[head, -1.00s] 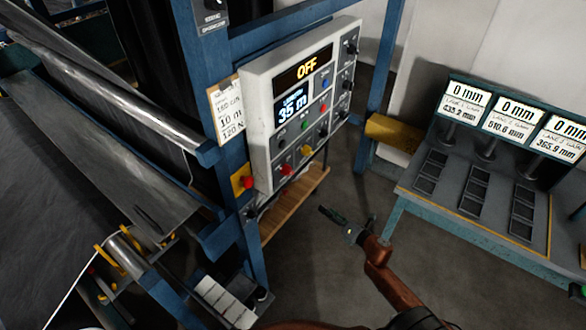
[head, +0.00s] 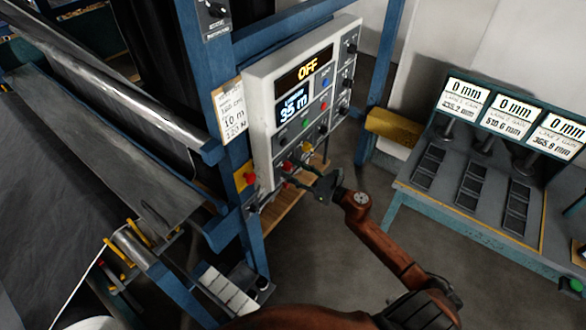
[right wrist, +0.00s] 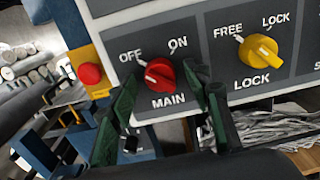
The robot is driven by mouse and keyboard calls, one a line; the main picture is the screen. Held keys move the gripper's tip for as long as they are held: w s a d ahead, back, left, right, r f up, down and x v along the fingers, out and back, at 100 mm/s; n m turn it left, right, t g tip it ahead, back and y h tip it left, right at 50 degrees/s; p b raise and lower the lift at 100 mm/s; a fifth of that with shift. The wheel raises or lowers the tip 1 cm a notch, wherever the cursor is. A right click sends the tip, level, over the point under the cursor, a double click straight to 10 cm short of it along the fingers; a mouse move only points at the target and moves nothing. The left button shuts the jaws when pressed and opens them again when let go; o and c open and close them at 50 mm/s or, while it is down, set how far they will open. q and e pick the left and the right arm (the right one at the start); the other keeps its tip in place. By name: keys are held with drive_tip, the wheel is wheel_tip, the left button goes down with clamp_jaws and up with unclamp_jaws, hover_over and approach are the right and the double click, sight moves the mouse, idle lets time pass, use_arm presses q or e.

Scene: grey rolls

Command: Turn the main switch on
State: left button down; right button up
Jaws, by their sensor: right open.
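The red MAIN switch (right wrist: 159,76) sits low on the control panel (head: 262,120), and its white pointer is toward OFF in the right wrist view. In the head view the MAIN switch (head: 287,166) shows just beyond my right gripper (head: 304,178). In the right wrist view the green fingers of my right gripper (right wrist: 160,80) are open, one on each side of the knob. I cannot tell whether they touch it. The panel's upper display (head: 308,68) reads OFF. My left gripper is in neither view.
A yellow LOCK knob (right wrist: 259,50) is close on the right, its pointer toward FREE. A red push button (right wrist: 90,74) on a yellow plate is on the left. A blue frame post (head: 208,95) stands beside the panel. A bench with gauges (head: 515,108) stands at the right.

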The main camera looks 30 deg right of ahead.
drive_tip(key=shift+w+a, duration=0.1)
drive_tip(key=shift+w, duration=0.05)
drive_tip(key=c, duration=1.2)
